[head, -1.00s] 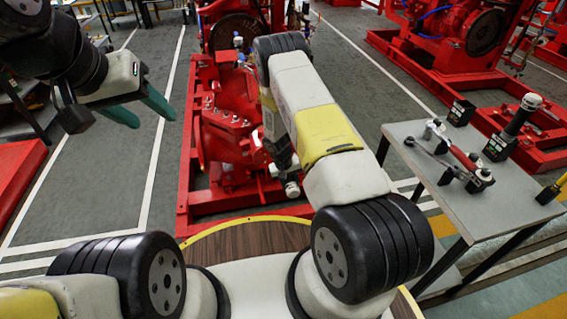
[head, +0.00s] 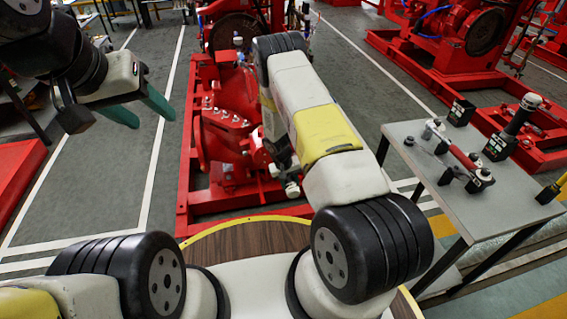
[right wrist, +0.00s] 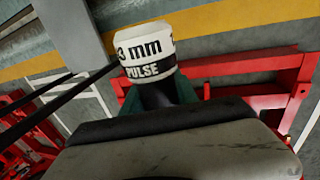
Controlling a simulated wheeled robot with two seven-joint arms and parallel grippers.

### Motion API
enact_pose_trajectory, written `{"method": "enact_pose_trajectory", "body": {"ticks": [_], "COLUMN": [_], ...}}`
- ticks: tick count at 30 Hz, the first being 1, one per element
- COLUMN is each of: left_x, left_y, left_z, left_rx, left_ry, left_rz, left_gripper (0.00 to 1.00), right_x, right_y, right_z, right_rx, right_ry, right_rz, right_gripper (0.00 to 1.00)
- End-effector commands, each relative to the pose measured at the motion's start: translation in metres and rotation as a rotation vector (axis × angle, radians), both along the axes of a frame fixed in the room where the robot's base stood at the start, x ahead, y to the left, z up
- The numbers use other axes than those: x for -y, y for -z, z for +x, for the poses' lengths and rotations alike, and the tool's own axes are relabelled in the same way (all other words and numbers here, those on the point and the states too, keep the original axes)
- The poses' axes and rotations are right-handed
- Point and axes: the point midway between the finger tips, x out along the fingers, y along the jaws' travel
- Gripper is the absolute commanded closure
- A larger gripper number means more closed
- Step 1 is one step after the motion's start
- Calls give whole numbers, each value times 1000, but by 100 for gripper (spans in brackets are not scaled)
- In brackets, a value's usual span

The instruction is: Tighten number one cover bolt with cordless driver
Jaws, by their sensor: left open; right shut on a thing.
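The red pump (head: 232,145) stands on its red frame ahead of me, with several small bolts (head: 225,118) on its upper face. I cannot tell which one is number one. My left gripper (head: 152,119) is open and empty at the upper left, clear of the pump. In the right wrist view my right gripper (right wrist: 157,97) is shut on the cordless driver (right wrist: 147,52), whose white end reads "3 mm" and "PULSE". In the head view my right arm reaches over the pump's right side and hides most of that hand. The driver's tip is hidden, so contact with a bolt cannot be told.
A grey table (head: 497,212) at the right bears a red-handled tool on black stands (head: 462,162), a black tool with a white top (head: 521,112) and small black boxes. More red pumpsets stand behind. Floor left of the pump frame is clear.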

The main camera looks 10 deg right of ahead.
Motion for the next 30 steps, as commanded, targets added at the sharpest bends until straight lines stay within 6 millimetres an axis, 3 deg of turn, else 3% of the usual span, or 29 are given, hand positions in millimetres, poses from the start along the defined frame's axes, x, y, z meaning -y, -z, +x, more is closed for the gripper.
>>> {"method": "enact_pose_trajectory", "body": {"ticks": [30], "left_x": [0], "left_y": [0], "left_z": [0], "left_rx": [0], "left_ry": [0], "left_rz": [0], "left_gripper": [48], "right_x": [-2], "right_y": [-2], "right_z": [9], "right_rx": [8], "right_ry": [-4], "right_rz": [2], "right_gripper": [100]}}
